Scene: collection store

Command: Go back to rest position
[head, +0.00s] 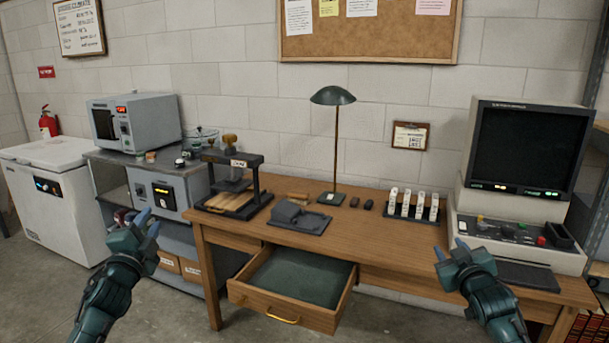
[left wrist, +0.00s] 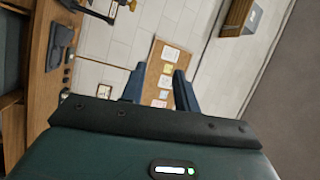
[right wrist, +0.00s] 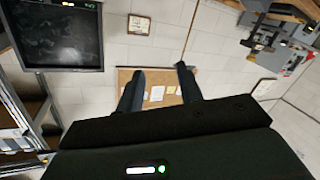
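My left gripper (head: 147,225) is raised in front of the grey cabinet, left of the desk, with its blue fingers pointing up. In the left wrist view its two fingers (left wrist: 157,88) stand apart with nothing between them. My right gripper (head: 451,252) is raised in front of the right part of the desk, near the console. In the right wrist view its two fingers (right wrist: 160,88) are apart and empty. Both grippers are open and hold nothing.
The wooden desk (head: 380,255) has an open, empty-looking drawer (head: 290,315) jutting out between my arms. A lamp (head: 334,97), a small press (head: 232,185), a rack of white pieces (head: 413,205) and a monitor console (head: 520,150) stand on it. A white freezer (head: 55,195) stands far left.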

